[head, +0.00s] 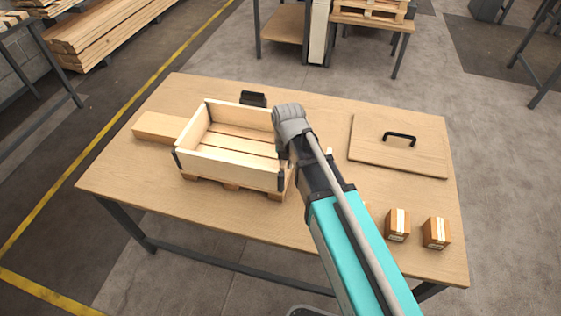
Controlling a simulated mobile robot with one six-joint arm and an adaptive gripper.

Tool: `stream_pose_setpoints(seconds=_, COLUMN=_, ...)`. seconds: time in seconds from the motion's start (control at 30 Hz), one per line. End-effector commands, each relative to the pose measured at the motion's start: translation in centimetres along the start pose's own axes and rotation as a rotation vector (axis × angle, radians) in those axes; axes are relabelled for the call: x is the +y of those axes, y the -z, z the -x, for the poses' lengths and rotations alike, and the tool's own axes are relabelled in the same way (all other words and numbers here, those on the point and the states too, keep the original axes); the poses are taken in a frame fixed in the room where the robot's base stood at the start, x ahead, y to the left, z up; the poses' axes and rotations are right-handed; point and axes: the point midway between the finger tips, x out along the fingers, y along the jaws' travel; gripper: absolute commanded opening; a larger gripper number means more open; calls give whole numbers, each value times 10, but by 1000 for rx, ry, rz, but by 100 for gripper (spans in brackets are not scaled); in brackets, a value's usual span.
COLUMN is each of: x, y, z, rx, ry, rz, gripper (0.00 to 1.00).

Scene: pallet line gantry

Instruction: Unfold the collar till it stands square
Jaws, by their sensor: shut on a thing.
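The wooden collar (228,167) stands on a small pallet (231,184) at the left middle of the table. Its front, left and back walls are up, with dark hinges at the visible corners. It looks open and roughly square, but its right side is largely hidden by my arm. My gripper (284,158) is at the collar's right side, shut on the collar there. The fingertips are mostly hidden behind my wrist, so the exact grip point does not show.
A wooden block (158,128) lies left of the collar, and a dark block (253,99) stands behind it. A lid with a black handle (398,160) lies at the right. Small boxes (397,225) and (436,233) stand at the front right. The table's (200,215) front left is clear.

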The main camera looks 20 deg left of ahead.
Motion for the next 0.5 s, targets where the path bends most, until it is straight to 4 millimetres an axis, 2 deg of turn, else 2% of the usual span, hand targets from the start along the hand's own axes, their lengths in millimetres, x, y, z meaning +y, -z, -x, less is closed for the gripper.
stream_pose_setpoints(seconds=0.03, x=-5, y=2, z=-1, rx=0, ry=15, rz=-1, gripper=0)
stream_pose_setpoints(seconds=0.07, x=-5, y=2, z=-1, rx=1, ry=16, rz=0, gripper=23)
stream_pose_setpoints(seconds=0.23, x=-2, y=4, z=-1, rx=2, ry=15, rz=5, gripper=55)
stream_pose_setpoints(seconds=0.5, x=2, y=5, z=-1, rx=2, ry=11, rz=9, gripper=56)
